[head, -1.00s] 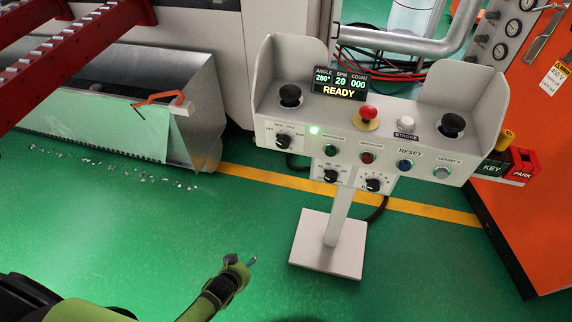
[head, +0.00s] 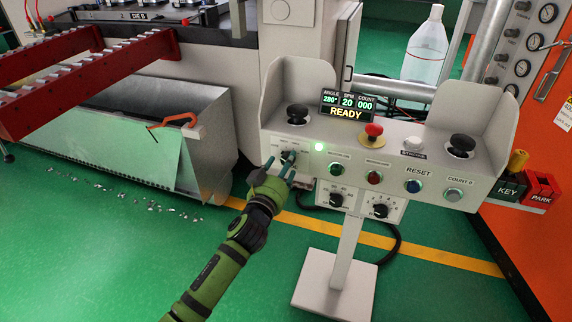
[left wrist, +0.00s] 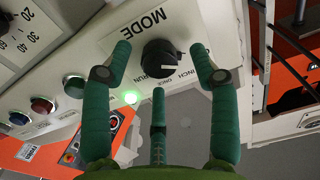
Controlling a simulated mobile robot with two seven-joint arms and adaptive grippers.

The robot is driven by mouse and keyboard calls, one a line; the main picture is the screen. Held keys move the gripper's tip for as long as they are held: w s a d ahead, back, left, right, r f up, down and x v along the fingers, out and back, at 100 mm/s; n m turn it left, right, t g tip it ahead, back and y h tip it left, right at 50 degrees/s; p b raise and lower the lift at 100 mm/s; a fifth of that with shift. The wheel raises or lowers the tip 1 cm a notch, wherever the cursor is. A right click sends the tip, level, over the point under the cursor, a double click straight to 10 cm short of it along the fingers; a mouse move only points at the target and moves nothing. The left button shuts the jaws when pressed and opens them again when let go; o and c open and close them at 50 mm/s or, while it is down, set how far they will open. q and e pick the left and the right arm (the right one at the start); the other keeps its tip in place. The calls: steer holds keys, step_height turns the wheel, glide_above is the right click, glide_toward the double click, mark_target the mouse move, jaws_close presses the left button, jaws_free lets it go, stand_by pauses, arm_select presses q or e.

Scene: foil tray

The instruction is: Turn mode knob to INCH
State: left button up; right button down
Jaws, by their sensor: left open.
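The black mode knob (head: 288,157) is at the upper left of the grey control panel's face. In the left wrist view the knob (left wrist: 158,57) sits by the word MODE, with INCH (left wrist: 187,79) and RUN lettering beside it. A short white mark shows on the knob; which label it points to I cannot tell. My left gripper (head: 280,168) is in front of the knob, its green fingers open. In the left wrist view the gripper (left wrist: 160,62) has fingers on both sides of the knob and one below, apparently not touching it. My right gripper is not in view.
The panel display (head: 347,104) reads READY, and a green lamp (head: 319,147) glows beside the knob. A red mushroom button (head: 373,131) and black palm buttons (head: 297,114) stand on top. Two more knobs (head: 336,199) are below. A metal bin (head: 205,135) stands at left.

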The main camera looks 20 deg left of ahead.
arm_select(q)
steer(key=shift+w+d, duration=0.1)
steer(key=shift+w, duration=0.75)
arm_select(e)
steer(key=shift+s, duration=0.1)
arm_select(q)
steer(key=c, duration=1.1)
steer(key=shift+c, duration=0.2)
